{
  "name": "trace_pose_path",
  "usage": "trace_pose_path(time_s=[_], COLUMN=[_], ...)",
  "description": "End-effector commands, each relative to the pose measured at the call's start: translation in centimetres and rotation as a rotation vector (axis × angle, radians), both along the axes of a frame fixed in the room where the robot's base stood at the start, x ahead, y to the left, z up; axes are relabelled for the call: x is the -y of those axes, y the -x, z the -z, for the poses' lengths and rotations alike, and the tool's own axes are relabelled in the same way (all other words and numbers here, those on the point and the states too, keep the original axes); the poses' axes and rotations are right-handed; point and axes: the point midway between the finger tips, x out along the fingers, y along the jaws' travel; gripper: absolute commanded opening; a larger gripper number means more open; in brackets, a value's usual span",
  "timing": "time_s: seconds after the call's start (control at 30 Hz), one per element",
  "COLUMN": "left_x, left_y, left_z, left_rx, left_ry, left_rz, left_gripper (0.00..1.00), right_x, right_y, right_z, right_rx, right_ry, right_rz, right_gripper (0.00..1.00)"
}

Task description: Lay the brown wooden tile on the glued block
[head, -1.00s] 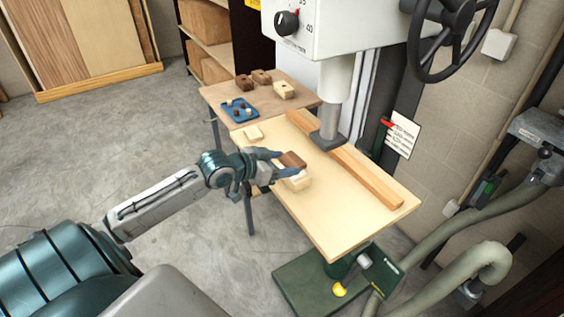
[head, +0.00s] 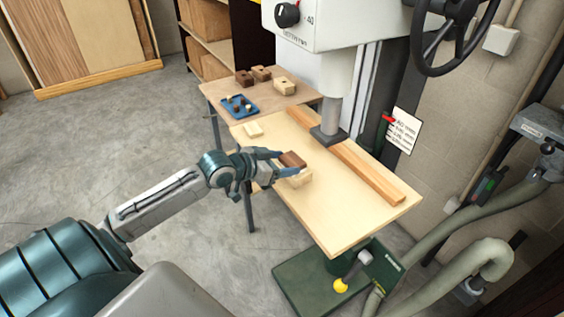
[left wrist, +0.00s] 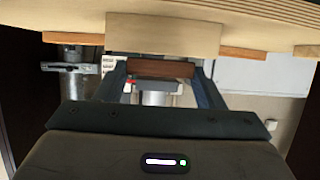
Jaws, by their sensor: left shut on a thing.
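The brown wooden tile (head: 292,159) is between the fingers of my left gripper (head: 281,162), which is shut on it. It also shows in the left wrist view as a dark brown strip (left wrist: 163,69) between the two fingers. The pale glued block (head: 300,179) stands on the drill-press table near its left edge, just below and in front of the tile in the head view. It also shows in the left wrist view (left wrist: 163,34). I cannot tell whether tile and block touch. My right gripper is not in view.
The pale press table (head: 335,220) carries a long wooden fence (head: 350,163) and a small pale tile (head: 253,130). The press foot (head: 328,134) hangs over the fence. A side table behind holds a blue tray (head: 239,106) and several blocks (head: 261,74).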

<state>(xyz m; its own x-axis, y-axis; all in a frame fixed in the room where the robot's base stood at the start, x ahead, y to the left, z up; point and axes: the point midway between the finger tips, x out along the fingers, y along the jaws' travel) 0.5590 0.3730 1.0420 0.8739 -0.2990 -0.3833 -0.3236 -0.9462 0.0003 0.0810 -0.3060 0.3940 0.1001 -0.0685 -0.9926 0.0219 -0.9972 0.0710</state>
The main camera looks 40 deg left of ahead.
Motion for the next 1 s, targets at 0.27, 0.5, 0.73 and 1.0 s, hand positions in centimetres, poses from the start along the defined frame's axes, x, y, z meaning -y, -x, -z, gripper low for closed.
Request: trace_pose_path(time_s=[0.27, 0.5, 0.73, 1.0], left_x=[0.01, 0.0, 0.0, 0.0], left_y=[0.01, 0.0, 0.0, -0.01], left_z=[0.0, 0.06, 0.2, 0.22], left_rx=[0.0, 0.0, 0.0, 0.0], left_ry=[0.0, 0.0, -0.001, 0.0], left_rz=[0.0, 0.0, 0.0, 0.0], left_gripper=[0.41, 0.41, 0.41, 0.41], right_x=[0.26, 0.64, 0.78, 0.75], right_y=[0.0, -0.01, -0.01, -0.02], right_z=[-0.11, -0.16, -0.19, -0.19], right_rx=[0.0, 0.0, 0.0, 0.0], right_ry=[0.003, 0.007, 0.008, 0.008], right_rz=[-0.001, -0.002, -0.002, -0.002], right_gripper=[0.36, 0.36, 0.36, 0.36])
